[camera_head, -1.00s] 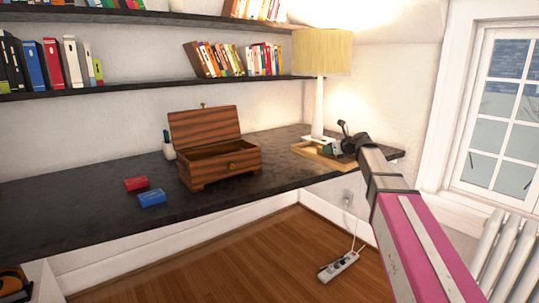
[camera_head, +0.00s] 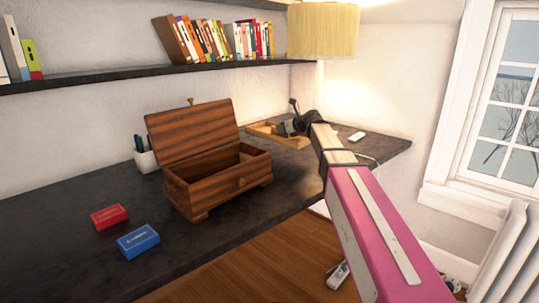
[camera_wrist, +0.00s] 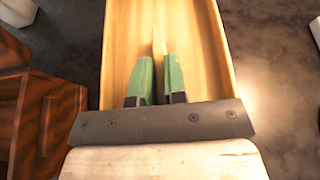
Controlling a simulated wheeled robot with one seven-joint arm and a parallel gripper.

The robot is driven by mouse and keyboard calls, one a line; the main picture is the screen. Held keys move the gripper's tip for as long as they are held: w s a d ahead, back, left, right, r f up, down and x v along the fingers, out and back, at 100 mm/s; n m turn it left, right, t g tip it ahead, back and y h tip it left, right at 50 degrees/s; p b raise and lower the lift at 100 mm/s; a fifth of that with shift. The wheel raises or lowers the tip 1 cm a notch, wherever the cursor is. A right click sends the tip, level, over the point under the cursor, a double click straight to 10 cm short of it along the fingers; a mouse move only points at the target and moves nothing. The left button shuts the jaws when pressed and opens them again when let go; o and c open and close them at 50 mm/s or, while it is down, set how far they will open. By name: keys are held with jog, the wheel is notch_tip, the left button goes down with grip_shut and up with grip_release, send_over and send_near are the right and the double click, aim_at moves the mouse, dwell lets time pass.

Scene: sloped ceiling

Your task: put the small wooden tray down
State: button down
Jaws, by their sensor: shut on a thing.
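The small wooden tray (camera_head: 262,130) is light wood, long and shallow, and shows at the back of the dark desk, right of the wooden box, partly hidden by my arm. In the wrist view the tray (camera_wrist: 118,50) lies under my gripper. My gripper (camera_wrist: 160,62) has green fingers, shut on the thin upright divider (camera_wrist: 158,40) in the middle of the tray. In the head view my gripper (camera_head: 287,127) is at the tray, partly hidden by its own wrist. I cannot tell whether the tray touches the desk.
The open wooden box (camera_head: 215,182) stands close left of the tray. A red box (camera_head: 109,217) and a blue box (camera_head: 138,241) lie on the desk (camera_head: 60,265). A pen cup (camera_head: 147,160), a lamp (camera_head: 322,30) and a small white object (camera_head: 357,136) are near.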

jog(key=shift+w+a+f, duration=0.1)
jog(key=shift+f, duration=4.9)
jog(key=shift+f, duration=0.1)
jog(key=c, duration=1.2)
grip_release()
jog(key=shift+o, duration=0.2)
jog(key=shift+r, duration=0.2)
jog(key=v, duration=1.2)
